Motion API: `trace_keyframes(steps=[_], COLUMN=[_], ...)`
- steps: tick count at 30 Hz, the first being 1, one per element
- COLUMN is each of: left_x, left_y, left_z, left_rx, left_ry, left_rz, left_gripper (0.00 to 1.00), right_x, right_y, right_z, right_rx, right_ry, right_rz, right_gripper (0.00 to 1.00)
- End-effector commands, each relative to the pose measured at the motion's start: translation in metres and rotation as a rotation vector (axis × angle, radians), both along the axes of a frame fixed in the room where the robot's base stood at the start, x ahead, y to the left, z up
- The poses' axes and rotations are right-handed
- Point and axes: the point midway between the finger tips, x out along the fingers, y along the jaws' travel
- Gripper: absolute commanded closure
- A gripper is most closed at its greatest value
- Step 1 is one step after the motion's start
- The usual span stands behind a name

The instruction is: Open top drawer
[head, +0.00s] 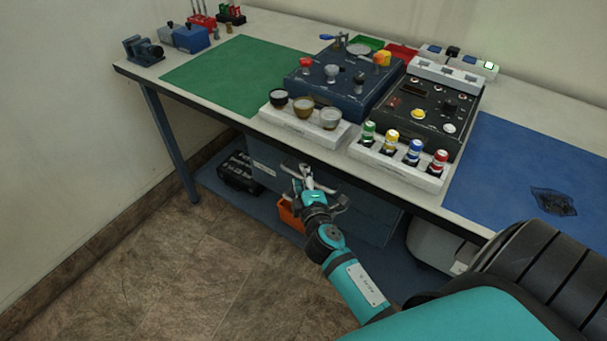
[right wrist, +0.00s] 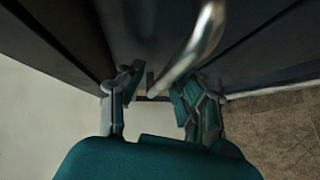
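A blue-grey drawer cabinet (head: 372,212) stands under the workbench, and its front is partly hidden by my right arm. My right gripper (head: 307,180) is at the upper part of this front, just below the bench edge. In the right wrist view, a curved metal handle (right wrist: 187,55) reaches down between the two fingers of the right gripper (right wrist: 158,96). The fingers are spread apart, with gaps visible beside the bar. I cannot tell whether either finger touches it. I see no clear gap showing the top drawer pulled out. My left gripper is not in view.
The workbench (head: 222,112) overhangs the cabinet and carries control boxes, knobs and coloured buttons. An orange bin (head: 290,217) sits low behind my gripper. A black case (head: 240,172) lies to the left under the bench. The tiled floor (head: 190,270) in front is clear.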

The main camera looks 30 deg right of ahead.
Motion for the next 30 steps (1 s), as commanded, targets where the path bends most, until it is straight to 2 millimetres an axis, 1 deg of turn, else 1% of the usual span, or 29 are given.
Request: trace_keyframes(steps=[3,9,11,25,30], left_x=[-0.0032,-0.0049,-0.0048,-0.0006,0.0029], left_y=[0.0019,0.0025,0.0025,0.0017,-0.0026], left_z=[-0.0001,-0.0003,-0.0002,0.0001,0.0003], left_rx=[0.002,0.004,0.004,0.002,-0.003], left_ry=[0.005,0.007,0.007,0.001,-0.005], left_rz=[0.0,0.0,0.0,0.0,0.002], left_gripper=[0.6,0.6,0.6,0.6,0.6], right_x=[-0.0001,-0.0001,0.0,0.0003,0.0004], right_y=[0.0,-0.0002,-0.0003,-0.0005,-0.0003], right_z=[0.0,0.0,0.0002,0.001,0.0009], right_rx=[0.0,0.0,0.0,0.001,0.002], right_ry=[0.0,0.0,0.0,-0.003,-0.002], right_rz=[0.0,0.0,0.0,-0.001,-0.001], right_gripper=[0.67,0.93,1.0,1.0,1.0])
